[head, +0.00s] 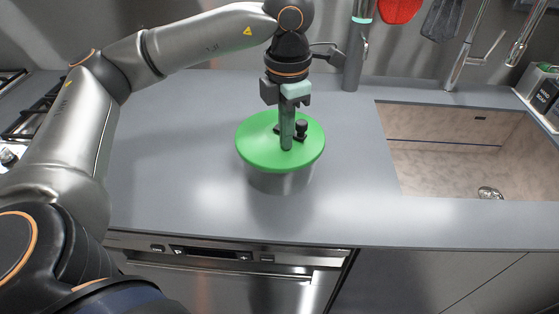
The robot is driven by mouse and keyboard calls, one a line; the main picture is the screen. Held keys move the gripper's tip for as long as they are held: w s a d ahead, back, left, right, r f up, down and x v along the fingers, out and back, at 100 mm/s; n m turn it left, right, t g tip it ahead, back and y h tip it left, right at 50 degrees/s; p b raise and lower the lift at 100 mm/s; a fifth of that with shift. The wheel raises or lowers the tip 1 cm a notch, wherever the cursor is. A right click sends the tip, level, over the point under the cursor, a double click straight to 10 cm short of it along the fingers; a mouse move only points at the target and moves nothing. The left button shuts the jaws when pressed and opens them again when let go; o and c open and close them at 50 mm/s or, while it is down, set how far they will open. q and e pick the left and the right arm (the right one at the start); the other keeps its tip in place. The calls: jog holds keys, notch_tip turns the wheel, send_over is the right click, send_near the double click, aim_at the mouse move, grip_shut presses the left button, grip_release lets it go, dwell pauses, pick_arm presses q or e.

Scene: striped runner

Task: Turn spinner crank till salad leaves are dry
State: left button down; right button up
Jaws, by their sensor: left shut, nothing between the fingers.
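The salad spinner is a silvery bowl (279,182) with a round green lid (258,148), upright on the grey counter. A dark crank with an upright knob (301,127) sits on top of the lid. My left gripper (287,146) points down over the lid, its fingers shut together just left of the knob. The fingers hold nothing. The picture does not settle whether they touch the crank or the lid. The leaves are hidden inside the spinner. My right gripper is not in view.
A sink (455,150) with a tap (475,52) is recessed at the right. A gas hob (20,115) lies at the far left. Red and dark utensils (398,8) hang at the back. The counter (180,160) left of the spinner is clear.

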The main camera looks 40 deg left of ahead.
pick_arm(q)
jog(key=shift+r+p, duration=0.5)
jog(key=shift+r, duration=0.15)
dwell(0.3)
jog(key=shift+w, duration=0.1)
